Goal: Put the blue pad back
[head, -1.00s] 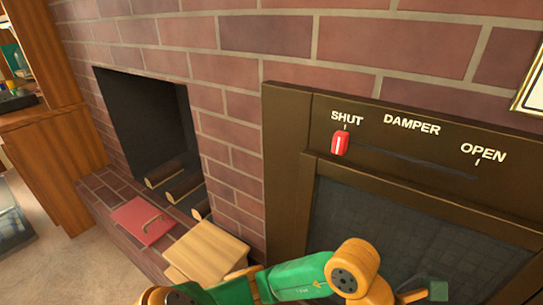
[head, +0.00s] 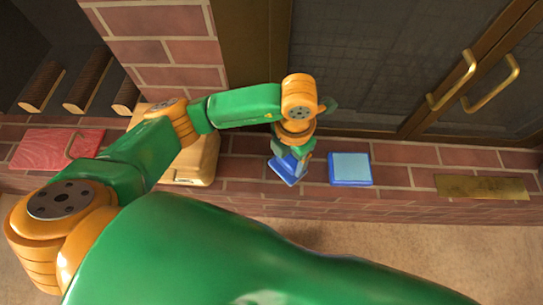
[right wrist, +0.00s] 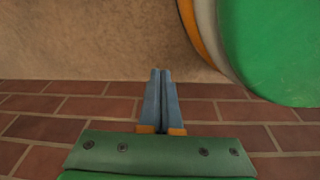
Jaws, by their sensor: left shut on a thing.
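A blue pad (head: 287,173) is gripped by my left gripper (head: 293,158) in the head view. It is tilted over the brick hearth; I cannot tell whether it touches the bricks. Just right of it, a blue square block (head: 350,169) with a lighter blue top lies flat on the hearth, apart from the held pad. The fingers partly hide the held pad. My right gripper (right wrist: 161,100) shows in the right wrist view with its two fingers together and nothing visible between them, above bricks and carpet.
A red pad with a handle (head: 50,148) and a wooden block (head: 200,160) sit on the hearth to the left, partly behind my left arm. A brass plate (head: 482,187) lies at right. Dark doors with brass handles (head: 470,85) stand behind. Bare brick lies between block and plate.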

